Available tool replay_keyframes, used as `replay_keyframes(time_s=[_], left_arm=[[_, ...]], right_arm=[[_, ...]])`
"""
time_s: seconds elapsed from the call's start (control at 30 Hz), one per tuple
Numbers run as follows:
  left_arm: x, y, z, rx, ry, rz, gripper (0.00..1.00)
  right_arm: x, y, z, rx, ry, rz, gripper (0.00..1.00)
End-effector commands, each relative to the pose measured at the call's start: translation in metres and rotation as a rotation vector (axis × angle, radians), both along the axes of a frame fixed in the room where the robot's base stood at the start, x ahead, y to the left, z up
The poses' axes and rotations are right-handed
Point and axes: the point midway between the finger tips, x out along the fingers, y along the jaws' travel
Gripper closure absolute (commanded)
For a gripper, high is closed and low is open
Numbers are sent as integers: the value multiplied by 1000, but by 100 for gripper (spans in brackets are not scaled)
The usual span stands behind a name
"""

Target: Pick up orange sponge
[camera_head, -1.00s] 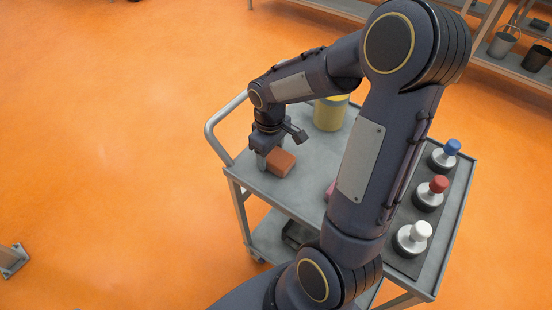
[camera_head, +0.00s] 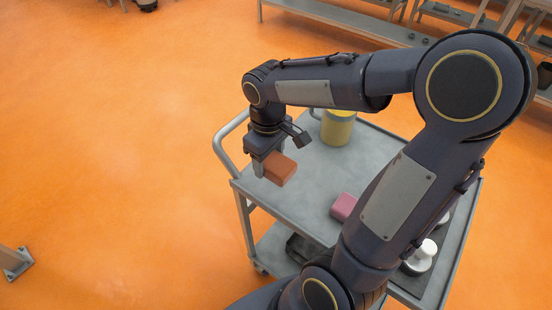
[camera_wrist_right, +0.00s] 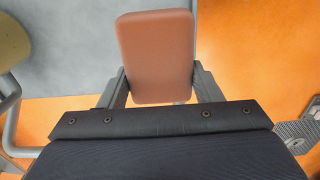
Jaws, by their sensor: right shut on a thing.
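The orange sponge (camera_head: 280,169) is a brownish-orange block near the left corner of the grey cart. My right gripper (camera_head: 268,167) is shut on it and appears to hold it a little above the cart top. In the right wrist view the sponge (camera_wrist_right: 157,57) sits between the two fingers of the right gripper (camera_wrist_right: 157,88), with cart and orange floor behind it. My left gripper is not in view.
The grey cart (camera_head: 311,195) also carries a yellow container (camera_head: 338,128) at the back, a pink block (camera_head: 344,206), and a white-topped knob (camera_head: 425,249) partly behind my arm. Shelves (camera_head: 345,22) stand at the back.

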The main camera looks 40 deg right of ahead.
Motion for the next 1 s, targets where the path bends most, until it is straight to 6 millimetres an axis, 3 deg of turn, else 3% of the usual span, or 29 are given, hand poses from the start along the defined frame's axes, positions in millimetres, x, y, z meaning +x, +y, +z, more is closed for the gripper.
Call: replay_keyframes(time_s=[0.03,0.2,0.43,0.67,0.97,1.0], left_arm=[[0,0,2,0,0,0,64],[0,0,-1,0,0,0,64],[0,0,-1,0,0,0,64],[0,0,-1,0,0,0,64],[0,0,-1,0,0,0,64],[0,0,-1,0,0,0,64]], right_arm=[[-4,8,12,-1,-5,4,63],[-21,41,25,-1,-3,6,63],[-37,71,40,-1,-1,3,63],[-44,84,47,-1,1,0,63],[-45,85,47,0,1,-1,63],[-45,85,47,0,1,-1,43]])
